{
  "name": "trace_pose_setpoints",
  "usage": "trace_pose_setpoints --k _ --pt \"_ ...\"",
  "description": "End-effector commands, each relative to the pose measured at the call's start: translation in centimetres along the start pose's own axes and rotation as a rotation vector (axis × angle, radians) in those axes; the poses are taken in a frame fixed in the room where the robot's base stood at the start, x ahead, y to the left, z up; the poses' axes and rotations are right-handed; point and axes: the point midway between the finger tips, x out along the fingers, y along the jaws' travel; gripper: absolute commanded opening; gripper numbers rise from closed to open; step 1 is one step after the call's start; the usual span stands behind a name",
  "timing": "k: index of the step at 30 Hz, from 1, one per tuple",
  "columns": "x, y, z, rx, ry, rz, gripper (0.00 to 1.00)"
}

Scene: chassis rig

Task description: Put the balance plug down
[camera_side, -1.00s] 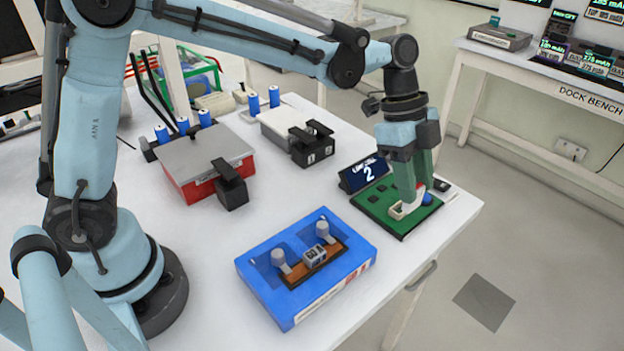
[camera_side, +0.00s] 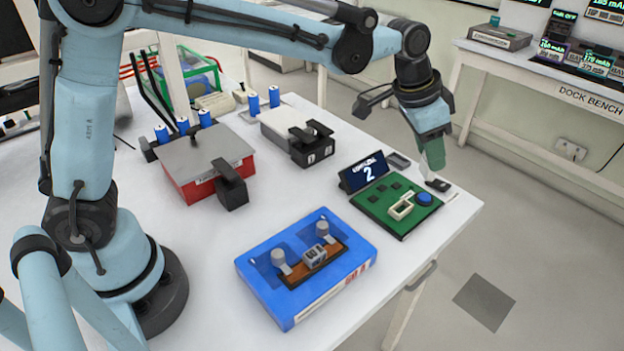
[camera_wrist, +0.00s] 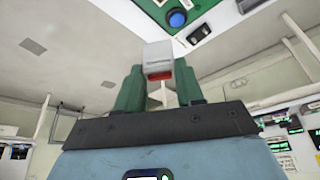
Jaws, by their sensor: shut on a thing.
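The balance plug (camera_wrist: 159,58), a pale grey-white block with a red patch, is between the green fingers of my gripper (camera_wrist: 159,88) in the wrist view. My gripper (camera_side: 434,165) is shut on it. In the side view the fingers point down just past the right edge of the green board (camera_side: 385,213). Only a small pale part of the plug shows below them, by a small dark piece (camera_side: 445,187) on the table. I cannot tell if the plug touches that piece. The cream frame (camera_side: 401,207) on the board stands empty.
A blue button (camera_side: 424,198) sits on the board beside the frame. A display reading 2 (camera_side: 363,172) and a small grey tray (camera_side: 397,160) stand behind. A blue case (camera_side: 268,295) lies in front. The table's right edge is close to my gripper.

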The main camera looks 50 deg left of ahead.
Motion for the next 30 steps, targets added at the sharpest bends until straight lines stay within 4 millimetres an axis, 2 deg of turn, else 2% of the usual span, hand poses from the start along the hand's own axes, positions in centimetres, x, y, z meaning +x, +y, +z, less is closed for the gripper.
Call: trace_pose_setpoints --k 6,12,17,30 --pt "0.6 -3.6 -1.5 -0.312 -0.001 -0.132 0.04" --pt "0.8 -5.5 -2.3 -0.483 -0.001 -0.200 0.04" --pt "1.2 -6.9 -2.3 -0.531 -0.002 -0.220 0.04" --pt "6.1 -15.4 -0.4 -0.532 -0.002 -0.219 0.04"
